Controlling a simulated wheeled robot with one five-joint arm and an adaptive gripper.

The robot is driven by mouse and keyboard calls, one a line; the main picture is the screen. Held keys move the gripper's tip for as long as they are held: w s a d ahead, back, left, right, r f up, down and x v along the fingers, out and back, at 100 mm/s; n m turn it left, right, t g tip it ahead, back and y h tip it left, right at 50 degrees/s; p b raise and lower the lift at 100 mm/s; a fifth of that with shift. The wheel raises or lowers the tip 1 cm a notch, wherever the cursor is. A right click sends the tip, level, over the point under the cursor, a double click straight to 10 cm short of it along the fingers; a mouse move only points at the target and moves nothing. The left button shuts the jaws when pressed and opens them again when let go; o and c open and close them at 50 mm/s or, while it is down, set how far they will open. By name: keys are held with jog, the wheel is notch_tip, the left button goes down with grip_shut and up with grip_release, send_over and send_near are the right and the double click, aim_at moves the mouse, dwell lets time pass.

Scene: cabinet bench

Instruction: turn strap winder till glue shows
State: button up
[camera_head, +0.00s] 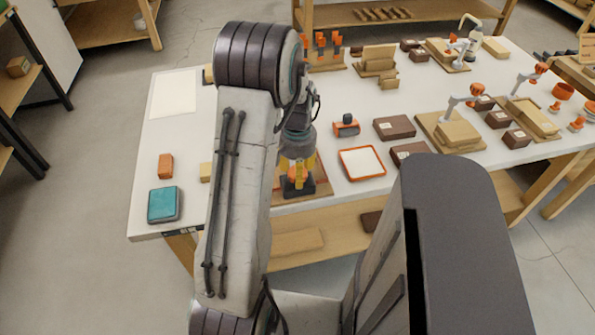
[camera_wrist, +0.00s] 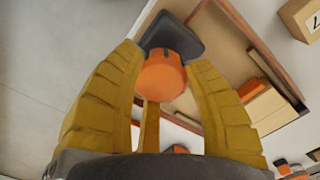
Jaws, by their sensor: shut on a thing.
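My gripper (camera_head: 297,168) points down over the front of the white bench, and its yellow fingers are shut on an orange knob. The knob (camera_wrist: 162,76) has a round orange end and shows between the fingers in the wrist view. It stands at a dark grey base (camera_wrist: 176,36), also in the head view (camera_head: 297,188); this looks like the strap winder. The base sits on a wooden board with a reddish rim (camera_head: 322,191). My arm hides part of the board. No glue can be made out.
A blue-green box (camera_head: 163,205) and an orange block (camera_head: 165,166) lie left of my arm. An orange-rimmed white tray (camera_head: 362,163) and brown boxes (camera_head: 394,127) are to the right. A white sheet (camera_head: 173,94) lies at the back left.

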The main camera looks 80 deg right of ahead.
jog(key=shift+a+f, duration=0.1)
jog(key=o, duration=1.2)
notch_tip(320, 180, up, 12)
jog(key=shift+r, duration=0.1)
dwell(1.0)
